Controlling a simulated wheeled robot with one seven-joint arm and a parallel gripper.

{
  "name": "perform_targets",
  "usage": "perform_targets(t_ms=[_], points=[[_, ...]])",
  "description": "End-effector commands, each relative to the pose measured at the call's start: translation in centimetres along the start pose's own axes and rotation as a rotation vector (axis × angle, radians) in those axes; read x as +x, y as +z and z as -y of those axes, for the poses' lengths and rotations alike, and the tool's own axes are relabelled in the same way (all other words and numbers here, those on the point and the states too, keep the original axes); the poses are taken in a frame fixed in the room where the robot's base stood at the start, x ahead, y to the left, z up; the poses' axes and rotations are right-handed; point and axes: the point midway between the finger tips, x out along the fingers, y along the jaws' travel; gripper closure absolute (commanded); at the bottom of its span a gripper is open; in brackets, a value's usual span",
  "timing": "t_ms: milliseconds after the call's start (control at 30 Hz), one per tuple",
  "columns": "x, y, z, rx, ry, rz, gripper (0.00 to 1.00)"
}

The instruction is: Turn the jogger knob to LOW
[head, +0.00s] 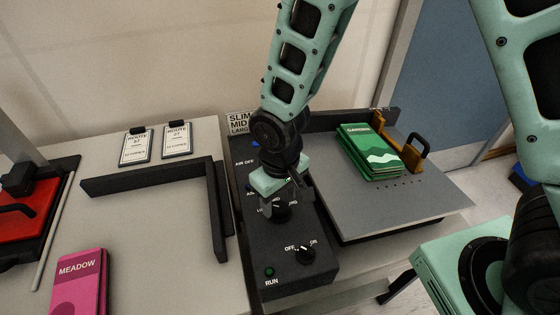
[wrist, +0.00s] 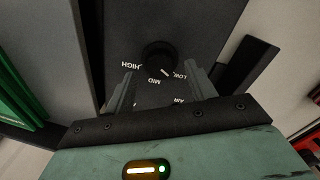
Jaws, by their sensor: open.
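A round black knob (wrist: 159,55) on the dark control panel has white HIGH, MID and LOW lettering around it. In the wrist view its white pointer mark angles between MID and LOW. It also shows in the head view (head: 281,213), partly hidden behind my gripper (head: 284,203). No jogger name is readable beside it. In the wrist view my gripper (wrist: 159,72) is open, its fingers spread to either side of the knob's near side. I cannot tell whether they touch the knob.
A second knob (head: 305,255) marked OFF and ON and a green RUN button (head: 269,271) are nearer on the panel. Green booklets (head: 371,155) lie on the grey tray (head: 425,200) at right. A black L-shaped rail (head: 217,215) and pink MEADOW booklets (head: 77,285) are at left.

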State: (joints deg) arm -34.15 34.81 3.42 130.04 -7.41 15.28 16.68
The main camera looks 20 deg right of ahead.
Motion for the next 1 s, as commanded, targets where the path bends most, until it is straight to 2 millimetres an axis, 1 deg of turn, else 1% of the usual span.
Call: perform_targets(t_ms=[33, 400, 500, 600, 700, 800, 1000], points=[[-1.1, -0.1, 0.0, 0.001, -0.001, -0.007, 0.44], [-9.5, -0.1, 0.0, 0.0, -0.001, -0.007, 0.44], [-11.5, -0.1, 0.0, 0.0, -0.001, -0.007, 0.44], [-13.0, -0.1, -0.1, 0.001, 0.0, -0.005, 0.44], [-14.1, -0.1, 0.0, 0.0, 0.0, -0.003, 0.44], [-14.7, -0.1, 0.0, -0.001, 0.0, -0.002, 0.44], [-14.9, 0.0, 0.0, -0.001, 0.0, -0.001, 0.44]])
